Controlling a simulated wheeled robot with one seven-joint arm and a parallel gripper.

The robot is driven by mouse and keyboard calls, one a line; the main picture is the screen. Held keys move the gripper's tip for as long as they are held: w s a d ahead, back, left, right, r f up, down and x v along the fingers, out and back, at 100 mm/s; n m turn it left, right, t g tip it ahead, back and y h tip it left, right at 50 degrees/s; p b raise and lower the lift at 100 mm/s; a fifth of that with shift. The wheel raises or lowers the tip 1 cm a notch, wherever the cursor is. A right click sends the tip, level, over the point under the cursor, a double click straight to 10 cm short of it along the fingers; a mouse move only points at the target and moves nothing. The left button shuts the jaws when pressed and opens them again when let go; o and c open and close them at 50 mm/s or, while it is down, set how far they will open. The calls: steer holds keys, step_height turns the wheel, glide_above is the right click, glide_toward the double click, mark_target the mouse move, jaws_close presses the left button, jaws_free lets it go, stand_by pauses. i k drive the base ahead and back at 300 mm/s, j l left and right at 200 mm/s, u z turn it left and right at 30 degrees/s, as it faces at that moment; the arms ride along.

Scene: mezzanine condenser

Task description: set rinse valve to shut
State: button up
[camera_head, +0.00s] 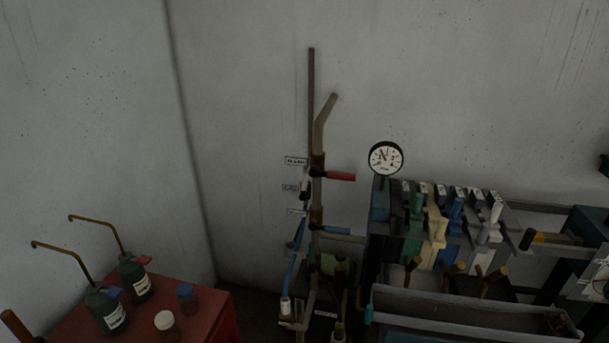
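A vertical pipe (316,205) stands near the wall corner in the middle of the head view. A red-handled lever (340,176) sticks out level to the right from its upper part. Lower down, a blue-handled lever (337,230) also points right, roughly level. Three small label plates hang left of the pipe: an upper one (296,161), a middle one (290,188) and a lower one (297,212). Their lettering is too small to read surely, so I cannot tell which lever is the rinse valve. My gripper is not in view.
A round gauge (385,158) stands right of the pipe. Several coloured upright blocks fill a rack, with a grey trough (470,312) in front. A blue hose (295,262) hangs beside the pipe. A red cabinet (215,318) at lower left carries bottles with bent spouts and jars.

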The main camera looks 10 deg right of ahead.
mark_target(302, 197)
steer(key=i+l+u, duration=0.15)
steer(key=i, duration=0.45)
steer(key=i+l+u, duration=0.15)
steer(key=i, duration=0.45)
